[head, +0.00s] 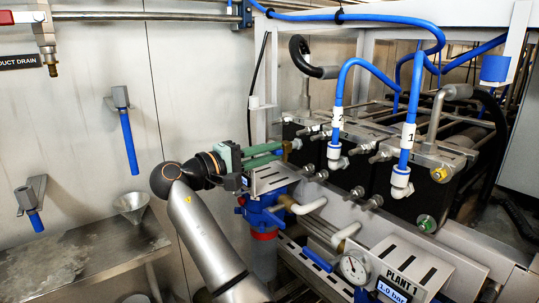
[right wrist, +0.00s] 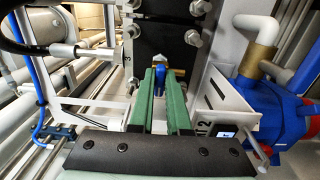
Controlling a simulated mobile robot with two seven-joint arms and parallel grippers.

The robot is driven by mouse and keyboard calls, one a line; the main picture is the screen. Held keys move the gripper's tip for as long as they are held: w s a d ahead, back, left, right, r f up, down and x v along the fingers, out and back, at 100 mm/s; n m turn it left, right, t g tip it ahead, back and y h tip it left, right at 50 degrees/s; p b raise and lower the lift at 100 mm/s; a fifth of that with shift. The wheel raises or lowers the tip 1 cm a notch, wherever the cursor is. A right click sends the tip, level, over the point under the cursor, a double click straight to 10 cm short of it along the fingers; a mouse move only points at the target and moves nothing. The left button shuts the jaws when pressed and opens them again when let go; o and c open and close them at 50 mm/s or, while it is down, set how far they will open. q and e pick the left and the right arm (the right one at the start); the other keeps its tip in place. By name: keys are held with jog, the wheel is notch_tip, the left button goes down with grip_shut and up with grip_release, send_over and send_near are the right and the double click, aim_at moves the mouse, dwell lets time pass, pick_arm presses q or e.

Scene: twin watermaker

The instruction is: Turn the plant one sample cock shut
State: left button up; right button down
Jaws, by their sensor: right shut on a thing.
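My right gripper (head: 268,157) reaches in from the left in the head view, its long green fingers against the front of the machine. In the right wrist view the right gripper (right wrist: 161,78) has its fingertips close on either side of a small blue handle (right wrist: 160,71), shut on it. Brass fittings show just beyond the fingertips, so this looks like a small cock. The fingers hide most of it, and its exact angle cannot be told. A panel (right wrist: 213,108) ending in "T 2" stands beside the fingers. The "PLANT 1" panel (head: 408,277) is farther right. My left gripper is not in view.
White fittings with blue hoses (head: 400,180) rise to the right of the gripper. A pressure gauge (head: 353,268) sits low in front. A blue pump (right wrist: 278,128) is close right in the wrist view. A funnel (head: 131,203) stands at left.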

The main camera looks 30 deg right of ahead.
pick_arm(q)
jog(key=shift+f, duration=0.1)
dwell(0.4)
pick_arm(e)
jog(key=c, duration=1)
grip_release()
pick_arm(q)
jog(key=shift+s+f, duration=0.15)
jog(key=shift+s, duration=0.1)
pick_arm(e)
jog(key=shift+o, duration=0.6)
